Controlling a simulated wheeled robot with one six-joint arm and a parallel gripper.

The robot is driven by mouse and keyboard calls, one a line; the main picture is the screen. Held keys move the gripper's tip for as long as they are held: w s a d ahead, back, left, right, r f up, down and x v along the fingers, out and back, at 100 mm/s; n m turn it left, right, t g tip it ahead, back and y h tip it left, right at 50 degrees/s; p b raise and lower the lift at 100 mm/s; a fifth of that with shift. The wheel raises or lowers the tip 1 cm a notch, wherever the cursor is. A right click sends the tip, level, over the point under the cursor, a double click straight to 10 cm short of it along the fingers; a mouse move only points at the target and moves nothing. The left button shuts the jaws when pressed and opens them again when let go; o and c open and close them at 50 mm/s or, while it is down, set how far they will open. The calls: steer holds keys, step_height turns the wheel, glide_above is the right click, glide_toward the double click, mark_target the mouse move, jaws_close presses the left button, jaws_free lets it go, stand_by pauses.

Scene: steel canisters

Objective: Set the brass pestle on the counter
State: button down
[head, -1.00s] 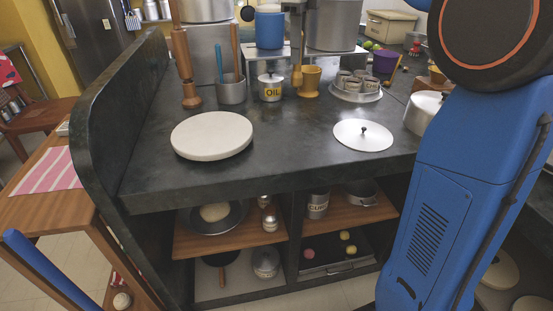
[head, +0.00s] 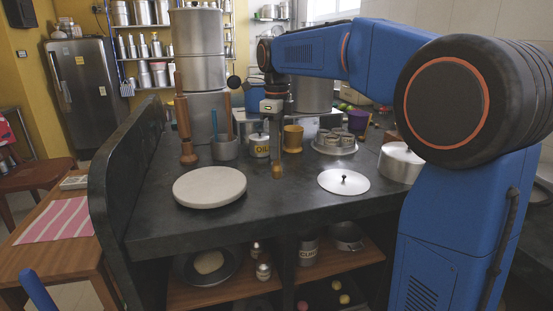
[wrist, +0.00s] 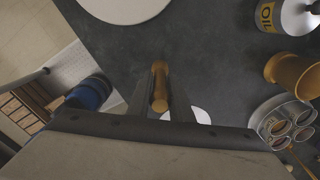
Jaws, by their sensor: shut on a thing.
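The brass pestle (head: 277,170) is in my gripper (head: 276,161), low over the dark counter (head: 280,200) between the white round board and the metal lid. In the wrist view the pestle (wrist: 160,82) lies between the two fingers (wrist: 161,100), which are shut on it. I cannot tell whether its lower end touches the counter. The brass mortar (head: 293,138) stands behind and to the right of the pestle, apart from it. The mortar also shows at the right of the wrist view (wrist: 292,73).
The white round board (head: 210,187) is left of the pestle; the metal lid (head: 343,182) is to its right. The OIL canister (head: 260,146), a utensil pot (head: 225,148) and a tray of small cups (head: 335,148) stand behind. Bare counter lies in front.

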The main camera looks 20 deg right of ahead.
mark_target(277, 164)
steer(key=shift+f, duration=1.6)
steer(key=shift+f, duration=0.1)
steer(key=c, duration=1.6)
jaws_free()
step_height(277, 164, up, 12)
steer(key=shift+r, duration=0.1)
